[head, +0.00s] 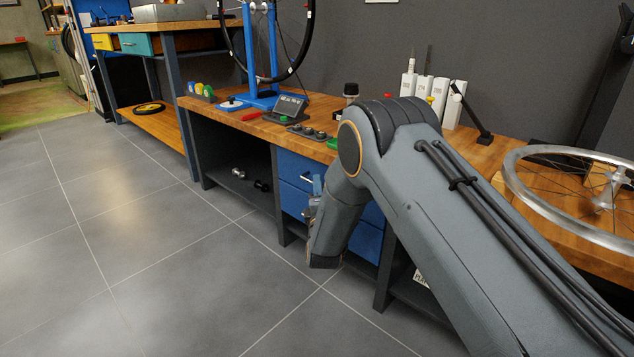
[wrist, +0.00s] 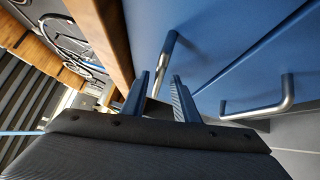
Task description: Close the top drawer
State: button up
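The blue top drawer (head: 290,163) is under the wooden bench, partly hidden by my arm in the head view. In the wrist view its blue front (wrist: 200,25) is beside the bench edge, with a metal bar handle (wrist: 168,48). How far the drawer stands out is hard to tell. My gripper (wrist: 160,77) is open, with the two fingers apart and nothing held. The fingertips are close to the top handle, which shows at the gap between them; I cannot tell whether they touch. In the head view my gripper is mostly hidden behind my arm.
A lower drawer handle (wrist: 265,106) sticks out to the right in the wrist view. The wooden bench (head: 270,126) carries tools, a display and bottles. A bicycle wheel (head: 535,195) lies at the right. The grey floor (head: 170,260) in front is clear.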

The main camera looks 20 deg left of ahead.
jog(key=p+v, duration=0.1)
jog(key=v, duration=0.4)
jog(key=shift+s+a+r+p, duration=0.1)
jog(key=shift+s+r+p, duration=0.1)
jog(key=shift+s+p, duration=0.2)
